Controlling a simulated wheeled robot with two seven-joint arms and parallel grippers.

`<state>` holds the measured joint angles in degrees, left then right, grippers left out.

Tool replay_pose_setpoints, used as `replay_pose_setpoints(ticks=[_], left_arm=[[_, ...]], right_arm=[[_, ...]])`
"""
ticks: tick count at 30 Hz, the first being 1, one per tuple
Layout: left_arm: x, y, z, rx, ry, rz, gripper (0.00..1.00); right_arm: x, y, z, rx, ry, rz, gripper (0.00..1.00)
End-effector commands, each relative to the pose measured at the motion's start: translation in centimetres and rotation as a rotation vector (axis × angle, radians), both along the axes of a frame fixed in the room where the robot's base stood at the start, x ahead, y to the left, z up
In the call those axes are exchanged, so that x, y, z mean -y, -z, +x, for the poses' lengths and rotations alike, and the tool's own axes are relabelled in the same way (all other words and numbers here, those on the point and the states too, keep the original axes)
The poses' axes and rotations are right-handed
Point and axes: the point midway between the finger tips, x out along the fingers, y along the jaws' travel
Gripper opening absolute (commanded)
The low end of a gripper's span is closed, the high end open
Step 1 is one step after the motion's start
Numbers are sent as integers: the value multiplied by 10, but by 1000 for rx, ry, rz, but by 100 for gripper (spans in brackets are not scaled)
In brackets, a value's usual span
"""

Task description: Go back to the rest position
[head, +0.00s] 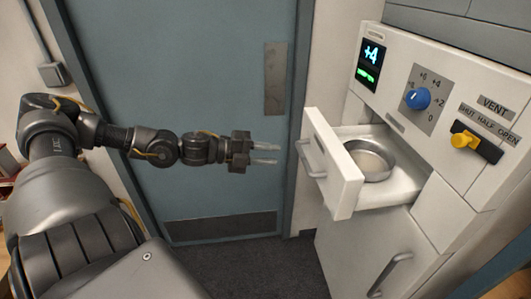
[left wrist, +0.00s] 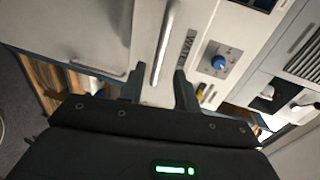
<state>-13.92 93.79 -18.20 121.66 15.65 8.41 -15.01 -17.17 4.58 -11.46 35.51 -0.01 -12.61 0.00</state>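My left gripper (head: 265,154) is stretched out to the right in the head view, in front of the blue door. Its two fingers are apart with nothing between them. Its tips end a little left of the handle (head: 311,159) of a pulled-out white drawer (head: 338,178), with a gap between. In the left wrist view the open fingers (left wrist: 158,85) show with a drawer handle (left wrist: 165,45) beyond and between them. My right gripper is in neither view.
The white machine (head: 440,85) stands at the right, with a blue knob (head: 417,98), a yellow vent lever (head: 463,140) and a display (head: 370,65). A round metal pan (head: 371,160) sits in the open drawer. The blue door (head: 180,60) is behind my arm. Dark floor (head: 265,268) lies below.

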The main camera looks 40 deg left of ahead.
Motion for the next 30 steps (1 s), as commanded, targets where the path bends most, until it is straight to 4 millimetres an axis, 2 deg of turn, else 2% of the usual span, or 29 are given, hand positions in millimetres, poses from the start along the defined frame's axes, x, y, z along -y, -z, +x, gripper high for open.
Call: replay_pose_setpoints(ticks=[25,28,30], left_arm=[[-4,-2,-5,-4,-2,-5,32],[-20,7,3,-39,-60,5,32],[-48,16,14,-57,-128,35,32]], right_arm=[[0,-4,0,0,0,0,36],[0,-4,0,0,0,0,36],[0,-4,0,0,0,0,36]])
